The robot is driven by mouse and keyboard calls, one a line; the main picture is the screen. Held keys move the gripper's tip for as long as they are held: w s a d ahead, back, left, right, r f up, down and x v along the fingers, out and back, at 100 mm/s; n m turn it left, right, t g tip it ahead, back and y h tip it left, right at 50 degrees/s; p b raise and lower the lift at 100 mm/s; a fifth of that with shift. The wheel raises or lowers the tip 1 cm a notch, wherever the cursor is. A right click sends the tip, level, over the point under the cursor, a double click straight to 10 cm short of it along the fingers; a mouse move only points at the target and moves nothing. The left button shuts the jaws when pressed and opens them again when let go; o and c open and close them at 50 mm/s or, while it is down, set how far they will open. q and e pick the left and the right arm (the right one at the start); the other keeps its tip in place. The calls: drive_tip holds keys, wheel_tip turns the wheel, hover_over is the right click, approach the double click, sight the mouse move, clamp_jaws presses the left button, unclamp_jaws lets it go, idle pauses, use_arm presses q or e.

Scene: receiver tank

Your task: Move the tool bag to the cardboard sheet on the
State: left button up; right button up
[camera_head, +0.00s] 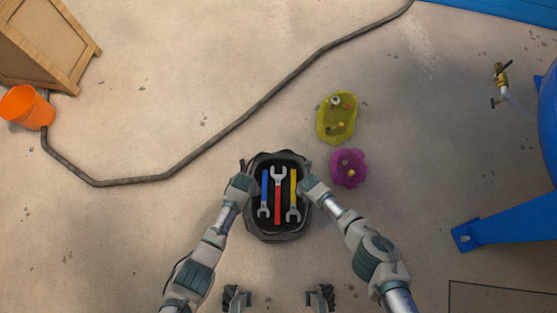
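The tool bag (276,235) is a dark, open-topped bag on the concrete floor in front of me. Wrenches with blue, red and yellow handles lie inside it. My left gripper (244,182) is at the bag's left rim and my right gripper (309,184) is at its right rim. Both seem to touch the rim, but their fingers are too small and covered to tell whether they are closed on it. A flat rectangle with a thin dark outline (505,300) lies at the bottom right, cut by the frame edge; I cannot tell whether it is the cardboard sheet.
A yellow-green bag (336,118) and a purple bag (347,169) with small parts lie right of the tool bag. A dark hose (240,127) crosses the floor behind. An orange bucket (27,107) and wooden crate (45,45) stand left; a blue tank leg (505,222) is right.

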use_arm(q)
drive_tip(key=shift+a+f, duration=0.15)
use_arm(e)
drive_tip(key=shift+a+f, duration=0.15)
use_arm(q)
drive_tip(key=shift+d, duration=0.4)
use_arm(e)
drive_tip(key=shift+d, duration=0.4)
use_arm(q)
drive_tip(key=shift+d, duration=0.1)
drive_tip(key=c, duration=0.4)
use_arm(e)
drive_tip(key=c, duration=0.4)
use_arm(q)
drive_tip(key=c, duration=0.4)
use_arm(e)
drive_tip(key=c, duration=0.4)
use_arm(q)
drive_tip(key=shift+a, duration=0.35)
clamp_jaws()
use_arm(e)
drive_tip(key=shift+a, duration=0.3)
clamp_jaws()
